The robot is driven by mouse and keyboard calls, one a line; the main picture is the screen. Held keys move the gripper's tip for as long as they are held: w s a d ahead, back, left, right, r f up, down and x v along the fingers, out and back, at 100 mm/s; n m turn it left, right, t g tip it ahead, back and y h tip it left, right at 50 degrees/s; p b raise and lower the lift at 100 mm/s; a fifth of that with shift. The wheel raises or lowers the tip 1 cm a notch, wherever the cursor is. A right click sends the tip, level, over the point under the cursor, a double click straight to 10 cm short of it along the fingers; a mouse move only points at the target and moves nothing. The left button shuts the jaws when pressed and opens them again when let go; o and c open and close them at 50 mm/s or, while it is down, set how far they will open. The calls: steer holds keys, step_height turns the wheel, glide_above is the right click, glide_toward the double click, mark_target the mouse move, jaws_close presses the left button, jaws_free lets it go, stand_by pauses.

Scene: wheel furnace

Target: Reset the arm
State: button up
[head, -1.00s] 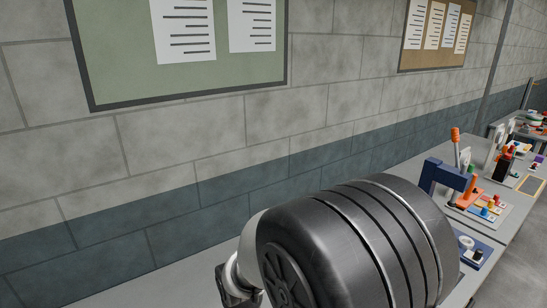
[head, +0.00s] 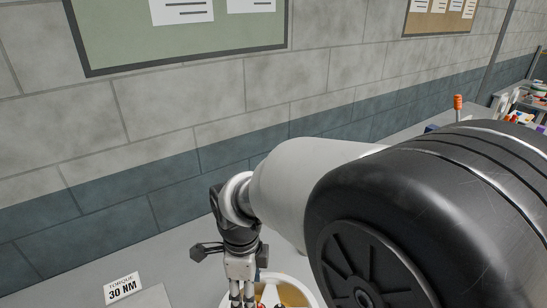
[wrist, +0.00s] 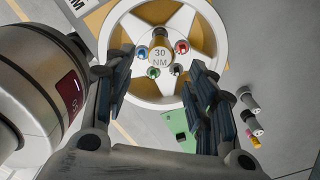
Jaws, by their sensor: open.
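My gripper (wrist: 160,98) is open in the wrist view, with its two dark padded fingers spread apart and nothing between them. Beyond the fingertips lies a white spoked wheel (wrist: 206,45) with a yellow "30 NM" piece (wrist: 160,52) at its middle and red, blue and green nuts around it. In the head view my gripper (head: 243,295) points down at the bottom edge, over the white wheel rim (head: 296,284). My own arm hides much of the bench to the right.
A block wall (head: 150,110) with notice boards runs behind.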

step_height(320, 180, up, 3)
steer(key=s+d+r+n+t+b, duration=0.2)
steer(key=s+d+r+n+b, duration=0.15)
steer(key=d+n, duration=0.6)
steer(key=s+d+f+n+t+b, duration=0.1)
steer(key=s+d+n+t+b, duration=0.1)
steer(key=s+d+n, duration=0.7)
steer(key=shift+s+d+f+t+b, duration=0.15)
steer(key=shift+s+d+t+b, duration=0.15)
steer(key=shift+s+d+b, duration=0.4)
